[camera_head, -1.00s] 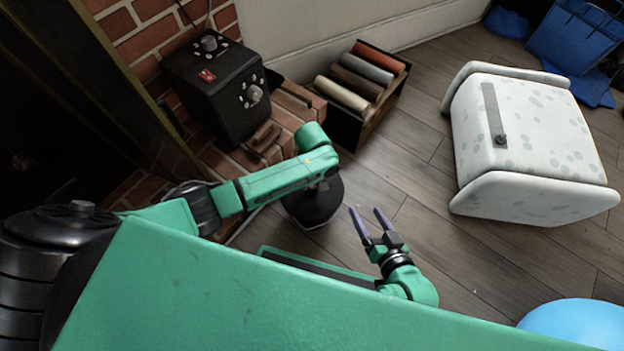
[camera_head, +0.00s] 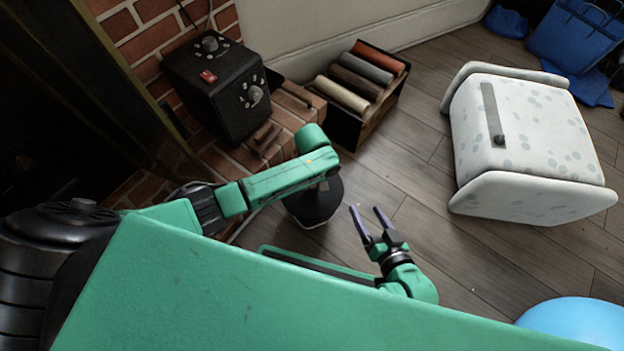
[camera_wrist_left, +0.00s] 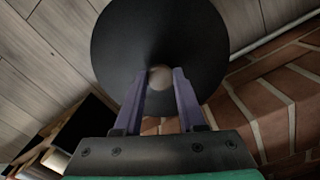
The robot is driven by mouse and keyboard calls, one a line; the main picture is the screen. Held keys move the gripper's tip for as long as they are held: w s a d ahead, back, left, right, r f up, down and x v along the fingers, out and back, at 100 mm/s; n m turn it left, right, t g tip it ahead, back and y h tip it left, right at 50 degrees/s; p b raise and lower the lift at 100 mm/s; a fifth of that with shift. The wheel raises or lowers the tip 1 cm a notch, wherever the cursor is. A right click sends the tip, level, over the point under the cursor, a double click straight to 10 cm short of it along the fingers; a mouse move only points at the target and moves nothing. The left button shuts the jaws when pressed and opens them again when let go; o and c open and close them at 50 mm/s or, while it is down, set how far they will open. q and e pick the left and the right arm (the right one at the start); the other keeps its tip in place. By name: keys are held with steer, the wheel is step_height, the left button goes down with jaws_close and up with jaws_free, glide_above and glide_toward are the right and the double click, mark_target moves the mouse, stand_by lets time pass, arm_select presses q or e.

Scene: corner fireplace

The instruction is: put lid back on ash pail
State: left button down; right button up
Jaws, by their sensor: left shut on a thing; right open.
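In the left wrist view, my left gripper (camera_wrist_left: 161,82) is shut on the pale round knob of the black lid (camera_wrist_left: 190,35), a wide dark disc that fills the upper middle. In the head view, my left arm reaches in from the left, with a dark round shape (camera_head: 314,208) below its wrist, just off the brick hearth. My arm covers part of this shape, and I cannot tell how much is lid and how much is ash pail. The left fingertips are hidden there. My right gripper (camera_head: 371,221) is open and empty over the floor, to the right.
A black control box (camera_head: 220,90) stands on the brick hearth (camera_head: 285,115). A dark rack of rolls (camera_head: 360,90) sits beside the hearth. A white spotted stool (camera_head: 530,140) stands at right, a blue ball (camera_head: 575,322) at lower right. The wooden floor (camera_head: 420,190) between is clear.

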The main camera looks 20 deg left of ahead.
arm_select(q)
steer(key=shift+p, duration=0.4)
stand_by(0.5)
jaws_free()
